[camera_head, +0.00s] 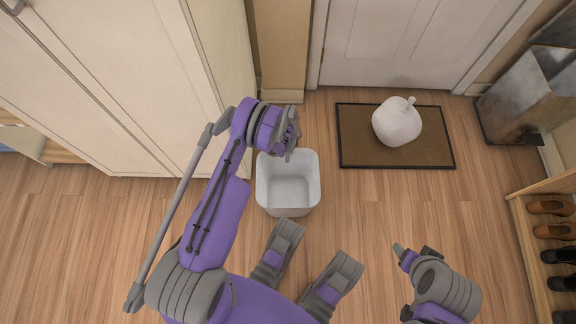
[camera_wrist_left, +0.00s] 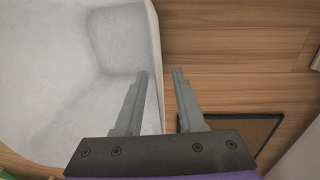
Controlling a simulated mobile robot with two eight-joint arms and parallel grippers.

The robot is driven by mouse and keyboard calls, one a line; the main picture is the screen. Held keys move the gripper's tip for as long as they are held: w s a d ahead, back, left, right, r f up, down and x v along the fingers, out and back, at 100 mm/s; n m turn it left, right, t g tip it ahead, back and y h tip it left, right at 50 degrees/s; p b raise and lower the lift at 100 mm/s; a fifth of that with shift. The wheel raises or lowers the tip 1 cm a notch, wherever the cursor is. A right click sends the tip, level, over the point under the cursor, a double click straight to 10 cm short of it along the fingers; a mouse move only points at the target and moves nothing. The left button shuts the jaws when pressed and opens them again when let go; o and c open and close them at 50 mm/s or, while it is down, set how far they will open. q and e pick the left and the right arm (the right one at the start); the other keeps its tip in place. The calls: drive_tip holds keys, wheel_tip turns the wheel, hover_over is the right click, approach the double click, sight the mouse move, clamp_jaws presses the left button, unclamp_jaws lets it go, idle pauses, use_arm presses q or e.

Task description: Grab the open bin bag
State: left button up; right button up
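An open white bin bag (camera_head: 288,180) lines the square bin on the floor, its inside facing up. It fills the left of the left wrist view (camera_wrist_left: 75,70), with its rim running down the middle. My left gripper (camera_head: 292,143) is over the bin's far edge. In the left wrist view its two fingers (camera_wrist_left: 160,90) are apart, one on the bag side of the rim and one on the floor side. Contact with the rim cannot be told. My right gripper (camera_head: 405,256) is low at the right, away from the bin, and its fingers are unclear.
A closed, knotted white bag (camera_head: 397,122) rests on the brown doormat (camera_head: 355,135) before the door. A cabinet (camera_head: 110,90) stands left. A metal container (camera_head: 530,95) and a shoe rack (camera_head: 530,235) are at right. The floor right of the bin is clear.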

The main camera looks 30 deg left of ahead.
use_arm(q)
clamp_jaws()
idle(1.4)
